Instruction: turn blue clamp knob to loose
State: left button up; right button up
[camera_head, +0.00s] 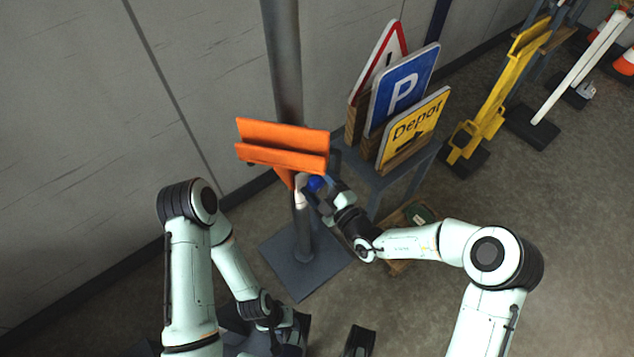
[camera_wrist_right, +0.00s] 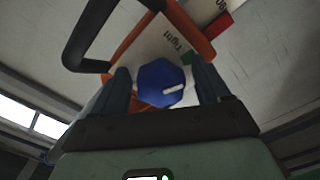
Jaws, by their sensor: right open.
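The blue clamp knob (camera_head: 316,184) sits just under the orange bracket (camera_head: 285,145) on the grey pole. In the right wrist view the knob (camera_wrist_right: 157,80) is a blue faceted disc with a short white line at its lower right. A pale plate (camera_wrist_right: 160,45) behind it reads "Tight", with a green mark, a red mark and a second word cut off at the top edge. My right gripper (camera_head: 326,193) is open, one finger on each side of the knob; contact is unclear. My left gripper (camera_head: 288,335) is low at the bottom, its fingers hard to make out.
The grey pole (camera_head: 284,65) rises from a flat dark base (camera_head: 305,275). A stand to the right holds a warning sign, a blue P sign (camera_head: 402,88) and a yellow Depot sign (camera_head: 415,130). A yellow frame (camera_head: 490,105) stands further right.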

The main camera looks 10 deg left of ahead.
jog(key=c, duration=1)
